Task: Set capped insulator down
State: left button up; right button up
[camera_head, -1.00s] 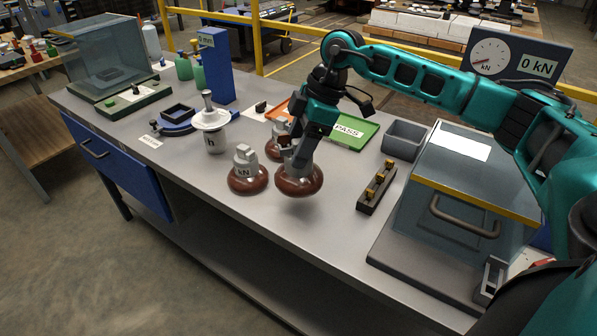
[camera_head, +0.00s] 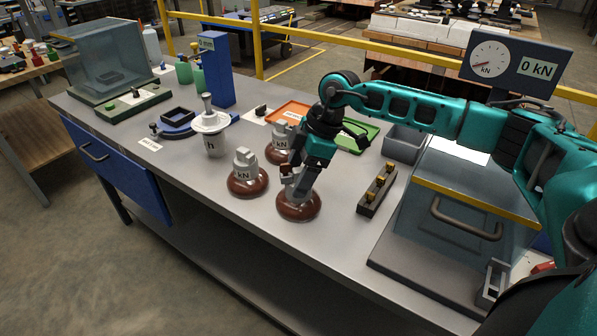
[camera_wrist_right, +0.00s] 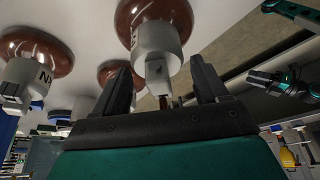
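The capped insulator, with a brown disc and grey metal cap (camera_head: 298,206), stands upright on the grey bench top. My right gripper (camera_head: 297,176) is directly above it, around the top of its cap. In the right wrist view the fingers of my right gripper (camera_wrist_right: 161,66) are spread, with gaps either side of the insulator's narrow top fitting (camera_wrist_right: 157,76). Its brown disc (camera_wrist_right: 153,12) shows beyond. A similar insulator marked kN (camera_head: 246,180) stands just left, and another (camera_head: 279,152) stands behind, partly covered by my arm.
A dark block with brass pegs (camera_head: 376,190) and a clear-walled box (camera_head: 465,215) are to the right. A grey bin (camera_head: 404,143), green tray (camera_head: 366,128) and orange tray (camera_head: 293,107) lie behind. A white insulator (camera_head: 211,135) stands left. The front bench strip is clear.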

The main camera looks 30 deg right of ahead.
jog(key=shift+o, duration=1.1)
pick_arm(q)
jog(key=shift+s+a+r+p, duration=0.1)
jog(key=shift+s+a+p, duration=0.2)
jog(key=shift+p, duration=0.2)
pick_arm(e)
jog(key=v, duration=1.2)
